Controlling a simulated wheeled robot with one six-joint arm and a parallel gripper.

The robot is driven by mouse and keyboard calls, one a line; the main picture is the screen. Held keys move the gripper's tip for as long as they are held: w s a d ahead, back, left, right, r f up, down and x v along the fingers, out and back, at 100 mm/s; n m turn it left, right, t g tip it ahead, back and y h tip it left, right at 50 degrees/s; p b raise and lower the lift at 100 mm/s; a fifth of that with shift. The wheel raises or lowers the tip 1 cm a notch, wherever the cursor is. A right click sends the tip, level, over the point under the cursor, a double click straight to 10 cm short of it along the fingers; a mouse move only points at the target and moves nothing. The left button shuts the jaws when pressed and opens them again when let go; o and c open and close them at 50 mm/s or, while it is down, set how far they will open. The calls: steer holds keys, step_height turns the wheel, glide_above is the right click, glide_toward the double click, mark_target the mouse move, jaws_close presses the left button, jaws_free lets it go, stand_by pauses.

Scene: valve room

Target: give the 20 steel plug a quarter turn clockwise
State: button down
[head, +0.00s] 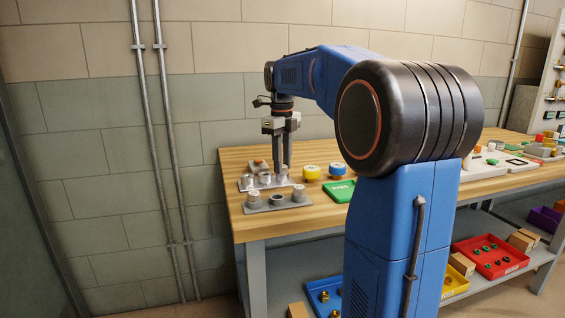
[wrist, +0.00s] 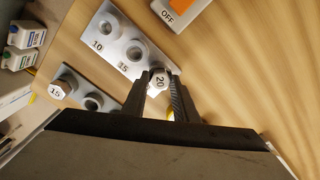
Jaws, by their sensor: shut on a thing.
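The 20 steel plug (wrist: 159,81) has a white top marked 20, and in the wrist view it sits at the near end of a steel plate (wrist: 119,40). My gripper (wrist: 162,90) is shut on this plug, with a finger on either side of it. In the head view my gripper (head: 282,166) points straight down over the plate at the left end of the bench. The plate's other two places are marked 10 and 15. The plug's lower part and its seat are hidden by the fingers.
A second plate (wrist: 69,74) beside it holds a plug marked 15 (wrist: 60,89). An orange and white OFF block (wrist: 177,9) lies close by. Yellow (head: 312,172) and blue (head: 337,170) round pieces and a green tray (head: 338,190) stand right of my gripper.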

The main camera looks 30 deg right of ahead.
steer(key=shift+f, duration=0.15)
steer(key=c, duration=1.3)
jaws_free()
steer(key=shift+c, duration=0.2)
steer(key=shift+o, duration=0.7)
steer(key=shift+o, duration=1)
steer(key=shift+r, duration=0.3)
steer(key=shift+r, duration=3.75)
